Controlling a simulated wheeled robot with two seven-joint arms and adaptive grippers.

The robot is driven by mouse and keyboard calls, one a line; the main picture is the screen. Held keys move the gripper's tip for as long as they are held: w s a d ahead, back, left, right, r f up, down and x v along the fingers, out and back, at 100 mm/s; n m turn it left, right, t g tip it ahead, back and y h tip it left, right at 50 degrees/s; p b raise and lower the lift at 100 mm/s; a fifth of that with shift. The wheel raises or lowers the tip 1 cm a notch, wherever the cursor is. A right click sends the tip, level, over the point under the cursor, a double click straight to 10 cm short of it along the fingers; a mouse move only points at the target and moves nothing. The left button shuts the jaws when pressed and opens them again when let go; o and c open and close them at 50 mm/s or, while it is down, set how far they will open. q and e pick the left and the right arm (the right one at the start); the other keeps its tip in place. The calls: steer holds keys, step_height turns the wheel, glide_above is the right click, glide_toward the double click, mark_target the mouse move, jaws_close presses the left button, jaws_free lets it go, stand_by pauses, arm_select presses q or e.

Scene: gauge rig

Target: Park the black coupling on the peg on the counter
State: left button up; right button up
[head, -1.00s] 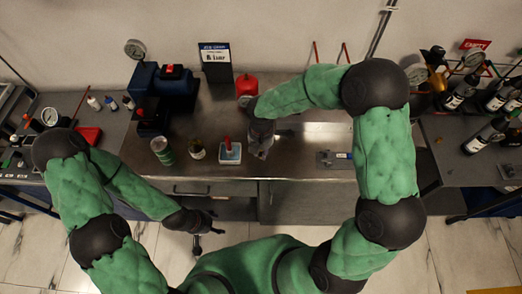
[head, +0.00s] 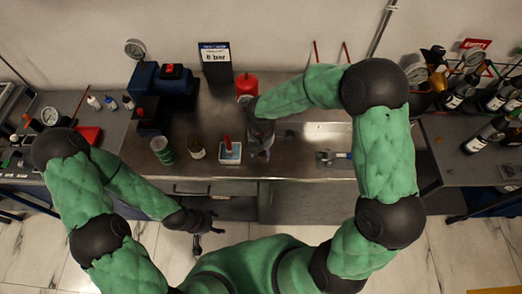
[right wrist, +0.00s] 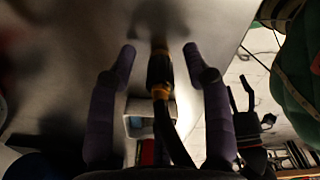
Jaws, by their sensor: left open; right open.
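In the right wrist view, the black coupling (right wrist: 159,70) with a brass-yellow collar and a black hose lies between the two fingers of my right gripper (right wrist: 159,56). The fingers are open, with a gap on each side of it. A dark, blurred upright shape shows just beyond its end; I cannot tell whether this is the peg or a shadow. In the head view my right gripper (head: 261,153) is low over the counter (head: 300,168), hiding the coupling and the peg. My left gripper (head: 208,219) hangs open and empty in front of the counter.
A white-blue tray (head: 230,158) with a red-handled item stands just left of my right gripper. Nearby are a green can (head: 162,152), a jar (head: 197,149), a red container (head: 247,86) and a sign (head: 215,60). A metal tool (head: 333,157) lies to the right.

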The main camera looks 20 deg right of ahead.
stand_by(0.3)
step_height(320, 180, up, 12)
stand_by(0.6)
steer(key=shift+f, duration=0.1)
stand_by(0.3)
